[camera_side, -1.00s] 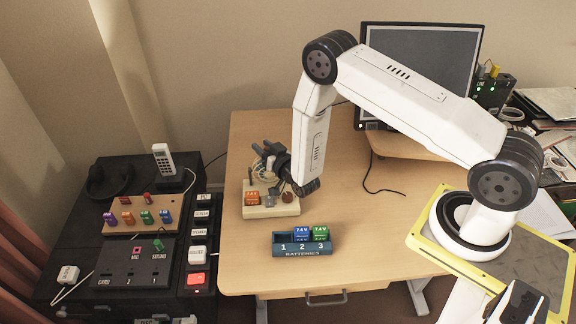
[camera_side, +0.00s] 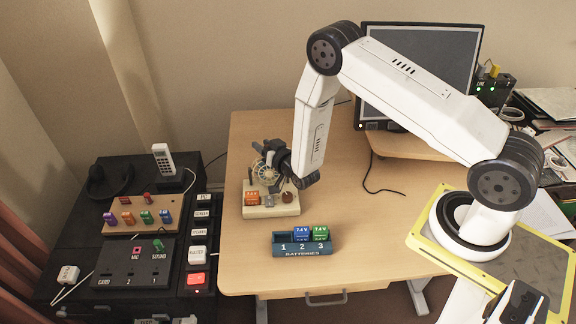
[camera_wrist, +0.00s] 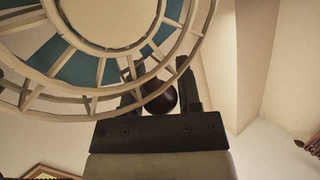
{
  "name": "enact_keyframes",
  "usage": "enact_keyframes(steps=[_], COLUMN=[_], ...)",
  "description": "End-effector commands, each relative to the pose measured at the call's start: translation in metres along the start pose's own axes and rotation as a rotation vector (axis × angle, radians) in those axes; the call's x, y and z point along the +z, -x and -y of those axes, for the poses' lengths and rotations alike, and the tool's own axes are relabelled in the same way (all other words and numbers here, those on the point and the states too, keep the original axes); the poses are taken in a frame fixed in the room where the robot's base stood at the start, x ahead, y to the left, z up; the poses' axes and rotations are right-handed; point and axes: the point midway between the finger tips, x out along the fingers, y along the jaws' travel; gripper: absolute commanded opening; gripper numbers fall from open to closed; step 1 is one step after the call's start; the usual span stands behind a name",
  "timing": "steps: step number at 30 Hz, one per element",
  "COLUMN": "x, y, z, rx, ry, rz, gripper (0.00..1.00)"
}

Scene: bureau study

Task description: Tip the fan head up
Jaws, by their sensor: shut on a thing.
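The fan stands on a beige base (camera_side: 258,212) near the left of the desk in the side view. Its round cage, the fan head (camera_side: 267,173), shows its face there, tilted. In the wrist view the cream fan cage (camera_wrist: 95,92) with blue parts behind its ribs fills the upper left. My gripper (camera_side: 268,150) is at the top of the fan head. In the wrist view my gripper's dark fingers (camera_wrist: 158,72) are shut on a dark brown knob (camera_wrist: 163,100) beside the cage. The cage partly hides the left finger.
An orange battery (camera_side: 252,198) sits on the fan base. A battery holder (camera_side: 302,249) with a blue and a green battery stands in front, its slot 1 empty. A monitor (camera_side: 420,70) stands behind. The desk's middle right is clear except for a cable.

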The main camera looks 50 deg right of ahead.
Motion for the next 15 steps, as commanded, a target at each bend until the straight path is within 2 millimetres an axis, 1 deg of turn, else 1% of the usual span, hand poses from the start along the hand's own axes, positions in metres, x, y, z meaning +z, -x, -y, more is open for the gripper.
enact_keyframes(steps=[6, 15], x=[0.001, 0.007], y=[-0.009, -0.021], z=[-0.007, -0.017], rx=[0.024, 0.061], ry=[-0.081, -0.207], rz=[0.119, 0.303], gripper=[0.00, 0.00])
